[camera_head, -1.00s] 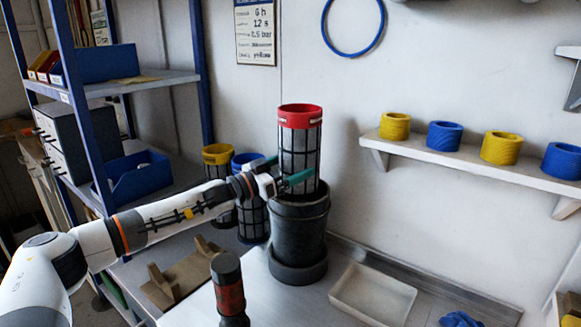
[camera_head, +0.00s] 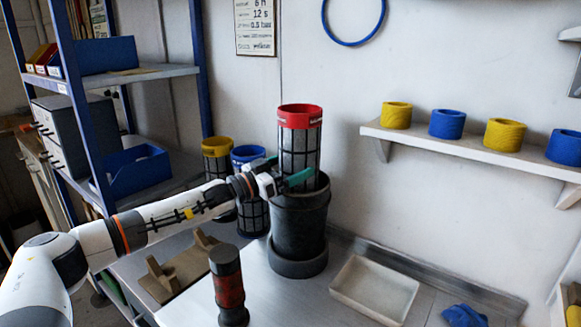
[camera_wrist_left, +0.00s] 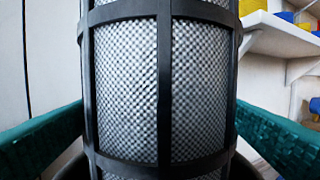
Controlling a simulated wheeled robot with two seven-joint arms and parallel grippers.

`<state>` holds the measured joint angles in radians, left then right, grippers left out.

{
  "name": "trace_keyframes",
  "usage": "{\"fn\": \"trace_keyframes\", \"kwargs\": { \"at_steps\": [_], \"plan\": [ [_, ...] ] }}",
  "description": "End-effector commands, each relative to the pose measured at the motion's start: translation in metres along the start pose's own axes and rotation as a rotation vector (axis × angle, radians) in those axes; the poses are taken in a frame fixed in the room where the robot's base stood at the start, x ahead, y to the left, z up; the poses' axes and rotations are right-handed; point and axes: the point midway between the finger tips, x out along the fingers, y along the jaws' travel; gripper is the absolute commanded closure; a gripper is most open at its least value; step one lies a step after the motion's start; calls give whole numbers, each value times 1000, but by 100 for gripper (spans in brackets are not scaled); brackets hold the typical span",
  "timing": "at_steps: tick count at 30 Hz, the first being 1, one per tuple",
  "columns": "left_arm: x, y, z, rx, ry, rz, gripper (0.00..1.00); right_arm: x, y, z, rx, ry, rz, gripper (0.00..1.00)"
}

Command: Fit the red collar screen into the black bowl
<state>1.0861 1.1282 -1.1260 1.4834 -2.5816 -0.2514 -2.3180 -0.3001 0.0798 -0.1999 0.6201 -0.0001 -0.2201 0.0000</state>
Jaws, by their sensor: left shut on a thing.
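The red collar screen (camera_head: 300,117) stands upright, a grey mesh cylinder in a black frame with a red ring on top. Its lower end is inside the mouth of the black bowl (camera_head: 298,228), which stands on the bench; the part inside is hidden. My left gripper (camera_head: 290,175) is shut on the screen's mesh body just above the bowl's rim, with green fingers on either side. In the left wrist view the mesh of the screen (camera_wrist_left: 165,90) fills the middle between the two green fingers. My right gripper is not in view.
A yellow collar screen (camera_head: 217,148) and a blue collar screen (camera_head: 250,157) stand left of the bowl. A dark red-banded cylinder (camera_head: 229,288) stands in front. A white tray (camera_head: 374,290) and blue cloth (camera_head: 463,316) lie right. A wall shelf (camera_head: 470,155) holds yellow and blue rings.

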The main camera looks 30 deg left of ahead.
Motion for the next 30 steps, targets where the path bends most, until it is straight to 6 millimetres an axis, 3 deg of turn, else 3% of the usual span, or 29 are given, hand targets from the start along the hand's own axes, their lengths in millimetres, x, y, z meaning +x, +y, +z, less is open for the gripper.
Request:
{"fn": "trace_keyframes", "kwargs": {
  "at_steps": [15,16,25,30],
  "plan": [
    [-2,0,-14,0,-1,-1,42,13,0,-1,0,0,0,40],
    [-2,0,-12,0,-1,-1,3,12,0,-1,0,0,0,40],
    [-2,0,-11,-1,4,0,0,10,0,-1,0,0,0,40],
    [2,0,16,5,-2,0,0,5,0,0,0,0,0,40]
  ]
}}
